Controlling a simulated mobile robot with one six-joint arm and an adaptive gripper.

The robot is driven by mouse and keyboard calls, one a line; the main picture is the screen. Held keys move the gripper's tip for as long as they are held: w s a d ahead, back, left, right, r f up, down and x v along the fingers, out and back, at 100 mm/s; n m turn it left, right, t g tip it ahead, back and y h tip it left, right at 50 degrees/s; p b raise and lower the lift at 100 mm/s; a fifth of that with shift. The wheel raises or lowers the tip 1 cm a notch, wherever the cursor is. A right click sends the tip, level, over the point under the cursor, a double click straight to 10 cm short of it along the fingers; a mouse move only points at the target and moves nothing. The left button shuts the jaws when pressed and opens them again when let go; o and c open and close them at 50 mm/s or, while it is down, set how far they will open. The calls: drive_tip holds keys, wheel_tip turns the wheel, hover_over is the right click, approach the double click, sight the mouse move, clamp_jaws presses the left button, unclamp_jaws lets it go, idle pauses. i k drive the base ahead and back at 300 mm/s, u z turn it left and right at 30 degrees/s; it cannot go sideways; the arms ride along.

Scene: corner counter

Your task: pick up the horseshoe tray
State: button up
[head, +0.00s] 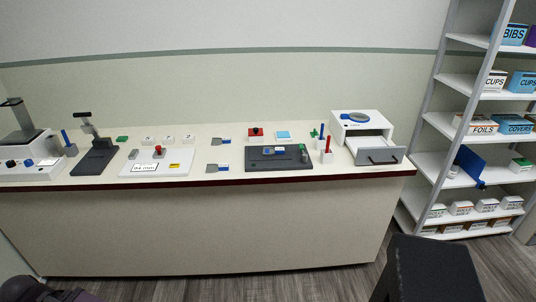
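No shape in the head view clearly reads as a horseshoe tray. Two small flat grey pieces with blue ends lie on the counter, a rear one (222,141) and a front one (217,169); they are too small to tell whether either is horseshoe-shaped. My gripper is not in view, so whether it is open or shut does not show.
The counter (215,184) holds a white machine with an open drawer (380,156), a dark tray (265,162), a white board (140,168), a dark press (95,160) and a white device (30,168). A stocked shelf rack stands right, with a tilted blue panel (472,164).

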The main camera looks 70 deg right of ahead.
sight(267, 151)
drive_tip(key=z, duration=0.1)
drive_tip(key=i, duration=1.35)
drive_tip(key=z, duration=1.85)
drive_tip(key=k, duration=0.2)
drive_tip(key=z, duration=0.55)
